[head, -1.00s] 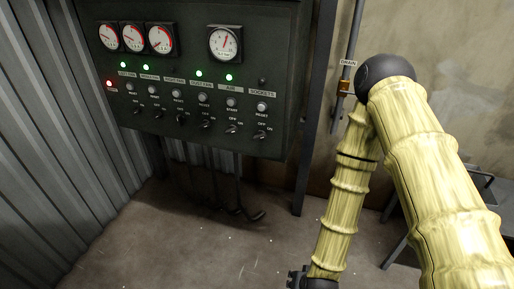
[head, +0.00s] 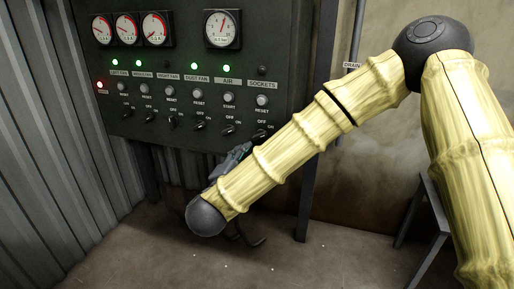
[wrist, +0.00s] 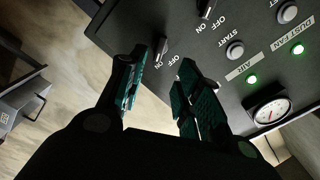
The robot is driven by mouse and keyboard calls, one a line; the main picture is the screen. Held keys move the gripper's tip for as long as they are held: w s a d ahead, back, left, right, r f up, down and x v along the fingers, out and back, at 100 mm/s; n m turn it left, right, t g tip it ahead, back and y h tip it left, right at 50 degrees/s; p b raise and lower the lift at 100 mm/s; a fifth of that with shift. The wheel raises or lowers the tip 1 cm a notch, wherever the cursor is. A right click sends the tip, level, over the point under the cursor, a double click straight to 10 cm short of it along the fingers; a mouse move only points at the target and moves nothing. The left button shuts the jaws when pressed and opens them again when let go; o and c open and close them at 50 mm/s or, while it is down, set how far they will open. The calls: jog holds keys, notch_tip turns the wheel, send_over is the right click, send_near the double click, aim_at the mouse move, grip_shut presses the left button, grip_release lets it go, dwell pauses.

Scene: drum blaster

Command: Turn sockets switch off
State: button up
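The sockets switch (head: 261,134) is a small dark lever at the lower right of the dark control panel (head: 185,70), under the SOCKETS label and its reset button (head: 262,100). The lamp above that label looks dark. In the wrist view the sockets switch (wrist: 162,49) appears between the fingertips with its OFF and ON marks beside it. I cannot tell its position or whether a finger touches it. My gripper (wrist: 163,62) is open with nothing between its fingers. In the head view my gripper (head: 236,153) is just below the panel's lower edge, partly hidden by my forearm.
The air switch (head: 229,130) is just left of the sockets switch, with more switches further left. A corrugated wall (head: 55,150) stands left of the panel. A dark post (head: 312,170) and a metal frame (head: 425,220) stand to the right.

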aim_at(259, 138)
jog(key=b+x, duration=0.1)
jog(key=x, duration=0.9)
jog(key=shift+w+d, duration=0.1)
jog(key=shift+w, duration=0.2)
grip_shut()
